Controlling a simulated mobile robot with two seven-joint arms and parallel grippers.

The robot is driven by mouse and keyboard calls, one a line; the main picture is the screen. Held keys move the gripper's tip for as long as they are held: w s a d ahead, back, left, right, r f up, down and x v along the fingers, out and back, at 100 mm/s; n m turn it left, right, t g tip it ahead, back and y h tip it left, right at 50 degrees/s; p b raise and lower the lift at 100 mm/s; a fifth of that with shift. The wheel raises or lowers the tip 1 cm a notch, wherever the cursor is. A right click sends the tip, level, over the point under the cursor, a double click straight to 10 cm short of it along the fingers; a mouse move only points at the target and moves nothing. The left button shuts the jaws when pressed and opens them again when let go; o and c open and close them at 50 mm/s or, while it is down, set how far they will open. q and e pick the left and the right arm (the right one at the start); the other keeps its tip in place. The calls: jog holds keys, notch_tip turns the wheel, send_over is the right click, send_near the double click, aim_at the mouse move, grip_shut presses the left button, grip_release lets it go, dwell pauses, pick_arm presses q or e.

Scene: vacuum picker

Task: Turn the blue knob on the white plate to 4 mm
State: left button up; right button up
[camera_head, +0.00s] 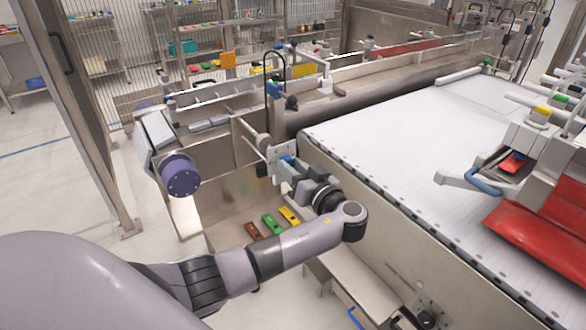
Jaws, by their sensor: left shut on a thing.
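The white plate (271,153) is a small upright plate at the near left corner of the conveyor, left of the image centre. A small blue part, which looks like the blue knob (287,159), shows at its right side. My left arm reaches in from the lower left, and my left gripper (291,167) is at the knob, shut on it. The fingers and wrist cover much of the knob. Its scale is too small to read, so I cannot tell its setting. My right gripper is not in view.
A wide white conveyor bed (420,140) fills the right side, with a red bag-like piece (540,245) on it. Below my left gripper, green (272,224), yellow (290,215) and brown (252,231) pieces lie in a metal tray. A purple round part (180,177) juts out at left.

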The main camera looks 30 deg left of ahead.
pick_arm(q)
jog(key=m, duration=2.3)
jog(key=shift+f, duration=0.1)
jog(key=shift+m, duration=0.3)
dwell(0.3)
jog(key=o, duration=1)
jog(key=shift+o, duration=0.2)
jog(key=shift+d, duration=0.1)
jog(key=b+v, duration=0.1)
jog(key=v, duration=0.6)
